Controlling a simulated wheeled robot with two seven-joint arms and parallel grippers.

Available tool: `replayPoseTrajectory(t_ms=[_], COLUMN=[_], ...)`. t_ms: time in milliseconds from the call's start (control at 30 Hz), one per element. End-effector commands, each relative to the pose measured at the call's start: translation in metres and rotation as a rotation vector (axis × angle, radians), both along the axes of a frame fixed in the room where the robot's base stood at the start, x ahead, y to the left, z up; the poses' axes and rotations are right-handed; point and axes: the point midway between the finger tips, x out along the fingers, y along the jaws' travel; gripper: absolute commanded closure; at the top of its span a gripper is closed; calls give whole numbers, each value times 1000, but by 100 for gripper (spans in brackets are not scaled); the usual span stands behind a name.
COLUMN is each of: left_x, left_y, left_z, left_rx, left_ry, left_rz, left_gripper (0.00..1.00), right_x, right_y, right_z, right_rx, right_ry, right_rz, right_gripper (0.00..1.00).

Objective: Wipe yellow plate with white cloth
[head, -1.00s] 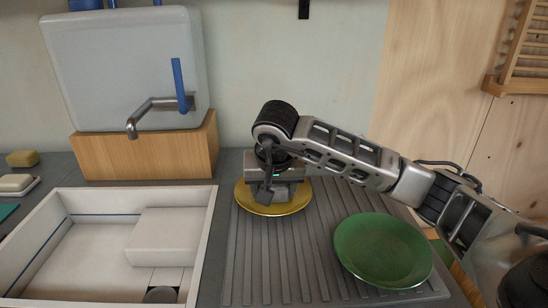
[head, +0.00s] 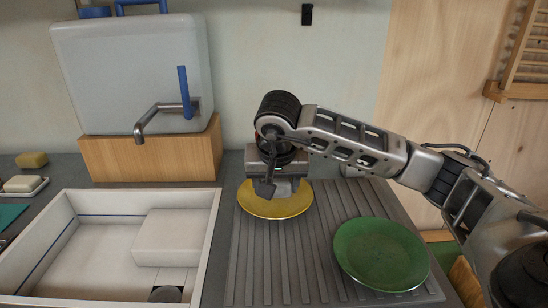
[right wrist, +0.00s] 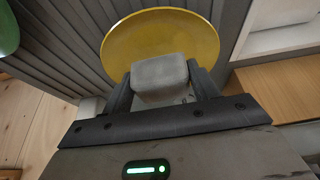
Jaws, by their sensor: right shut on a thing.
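The yellow plate (head: 270,208) lies on the grey ribbed drainboard (head: 262,270), at its back left. It also shows in the right wrist view (right wrist: 150,30). My right gripper (head: 283,187) is over the plate's back part, pointing down. In the right wrist view it is shut on a pale, block-like folded thing, which looks like the white cloth (right wrist: 160,80). The cloth is at the plate's edge region; whether it touches the surface I cannot tell. My left gripper is not in view.
A green plate (head: 380,255) lies at the drainboard's front right. A white sink (head: 212,250) is on the left, below a tap (head: 150,118) on a water tank (head: 120,75). A small whitish thing (head: 350,171) shows partly behind my right arm. The drainboard's front left is clear.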

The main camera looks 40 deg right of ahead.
Motion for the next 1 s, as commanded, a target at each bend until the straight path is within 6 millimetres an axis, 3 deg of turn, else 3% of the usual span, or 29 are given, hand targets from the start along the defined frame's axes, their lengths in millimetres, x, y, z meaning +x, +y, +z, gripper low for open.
replayPoseTrajectory(t_ms=[433,1000], left_x=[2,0], left_y=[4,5], left_z=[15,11], left_rx=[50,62], left_ry=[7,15], left_rz=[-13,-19], left_gripper=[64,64], right_x=[-4,-5], right_y=[-7,-8], right_z=[43,46], right_rx=[-1,0], right_ry=[-2,-1], right_rz=[-14,-16], right_gripper=[62,62])
